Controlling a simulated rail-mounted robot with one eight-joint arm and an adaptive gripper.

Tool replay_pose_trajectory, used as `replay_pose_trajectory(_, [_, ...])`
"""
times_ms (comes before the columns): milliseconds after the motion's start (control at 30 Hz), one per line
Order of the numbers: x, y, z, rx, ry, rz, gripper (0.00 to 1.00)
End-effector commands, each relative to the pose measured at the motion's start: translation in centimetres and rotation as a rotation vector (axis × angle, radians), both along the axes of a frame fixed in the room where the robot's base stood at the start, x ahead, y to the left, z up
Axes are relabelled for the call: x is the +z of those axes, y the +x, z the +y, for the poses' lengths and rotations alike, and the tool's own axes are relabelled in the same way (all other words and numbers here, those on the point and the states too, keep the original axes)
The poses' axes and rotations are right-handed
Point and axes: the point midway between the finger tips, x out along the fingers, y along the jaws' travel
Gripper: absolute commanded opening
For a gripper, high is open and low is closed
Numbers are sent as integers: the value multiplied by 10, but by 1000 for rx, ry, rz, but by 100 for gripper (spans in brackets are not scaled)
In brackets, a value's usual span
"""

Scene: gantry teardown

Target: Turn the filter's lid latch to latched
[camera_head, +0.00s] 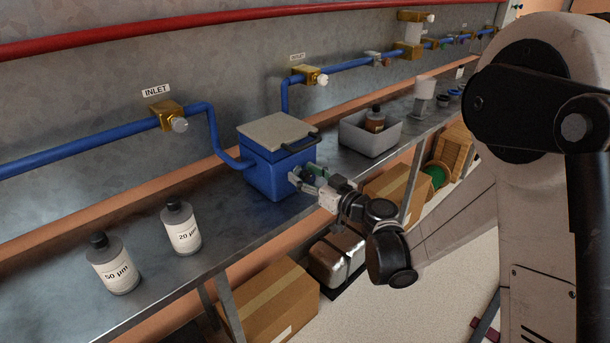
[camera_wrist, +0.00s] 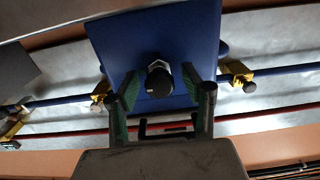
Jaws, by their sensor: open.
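The filter is a blue box (camera_head: 262,174) on the bench, with a flat grey lid (camera_head: 278,131) lying on top and a dark handle (camera_head: 300,142) at its front edge. In the wrist view the blue face (camera_wrist: 205,28) fills the upper middle. A dark round knob with a pale side, apparently the lid latch (camera_wrist: 160,82), stands out from that face. My gripper (camera_head: 301,176) is at the box's front face, its green-padded fingers open on either side of the knob. Contact with the knob cannot be told. The head view hides the latch behind my gripper.
Blue pipes run to valves by the INLET label (camera_head: 157,91) and beyond. Two grey bottles, 20 µm (camera_head: 181,228) and 50 µm (camera_head: 114,266), stand left on the bench. A grey bin (camera_head: 374,143) holding a brown bottle stands right. Cardboard boxes (camera_head: 268,303) lie below.

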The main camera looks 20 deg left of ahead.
Motion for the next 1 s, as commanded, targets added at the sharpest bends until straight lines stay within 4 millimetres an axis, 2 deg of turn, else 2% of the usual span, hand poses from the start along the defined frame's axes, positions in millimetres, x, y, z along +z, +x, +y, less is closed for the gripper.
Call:
replay_pose_trajectory(167, [0, 0, 0, 0, 0, 0, 44])
replay_pose_trajectory(500, [0, 0, 0, 0, 0, 0, 0])
replay_pose_trajectory(767, [0, 0, 0, 0, 11, 18, 0])
replay_pose_trajectory(1000, [-1, 0, -1, 0, 66, 113, 0])
